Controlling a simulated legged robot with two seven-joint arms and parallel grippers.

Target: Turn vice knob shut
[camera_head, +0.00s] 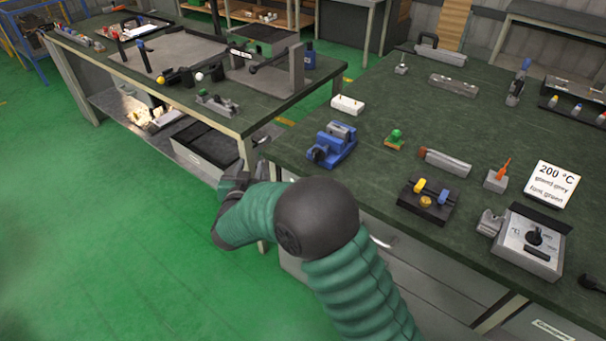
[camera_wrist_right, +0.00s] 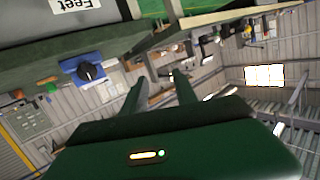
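The blue vice (camera_head: 331,145) stands near the left corner of the green-topped bench on the right. In the right wrist view its blue body (camera_wrist_right: 72,68) shows left of my fingers, with the round black knob (camera_wrist_right: 89,72) facing the camera. The jaw gap is too small to judge. My right gripper (camera_wrist_right: 160,88) shows two fingers apart with nothing between them. In the head view my right gripper (camera_head: 238,183) is partly hidden by my arm, off the bench corner, left of and below the vice, not touching it. My left gripper is not in view.
A white block (camera_head: 347,104), a green-topped piece (camera_head: 395,138) and a black block with yellow and blue knobs (camera_head: 427,200) stand around the vice. A control box (camera_head: 531,240) is at the right. A second bench (camera_head: 190,50) stands left, with open floor before it.

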